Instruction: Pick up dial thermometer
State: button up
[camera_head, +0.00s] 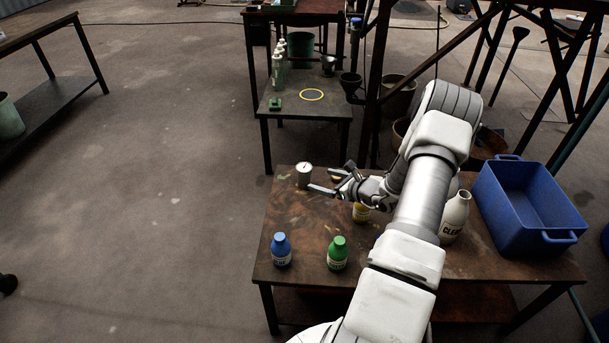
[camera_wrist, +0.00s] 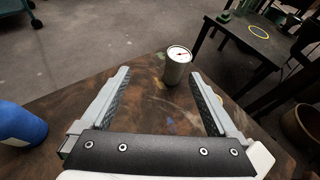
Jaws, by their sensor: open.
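In the wrist view the thermometer (camera_wrist: 178,66) stands ahead of my gripper, roughly in line with the gap between the fingers. My gripper (camera_head: 328,180) is open and empty, just to the right of the thermometer in the head view. In the wrist view the two fingers of my gripper (camera_wrist: 160,80) are spread wide. I cannot tell whether the fingertips touch the thermometer.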

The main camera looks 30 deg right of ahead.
aim_at(309, 176)
notch_tip(309, 176, down, 3)
jog(key=s+d+m+h, duration=0.1)
jog(key=d+m, duration=0.1)
jog(key=d, duration=0.1)
jog(key=b+x, duration=0.2)
jog(key=x, duration=0.6)
jog(key=b+x, duration=0.2)
jog(key=x, duration=0.6)
jog(key=shift+d+f+b, duration=0.2)
jog(key=shift+d+b, duration=0.05)
jog(key=shift+b, duration=0.15)
jog(key=shift+w+f, duration=0.1)
jog(key=shift+w, duration=0.5)
grip_shut()
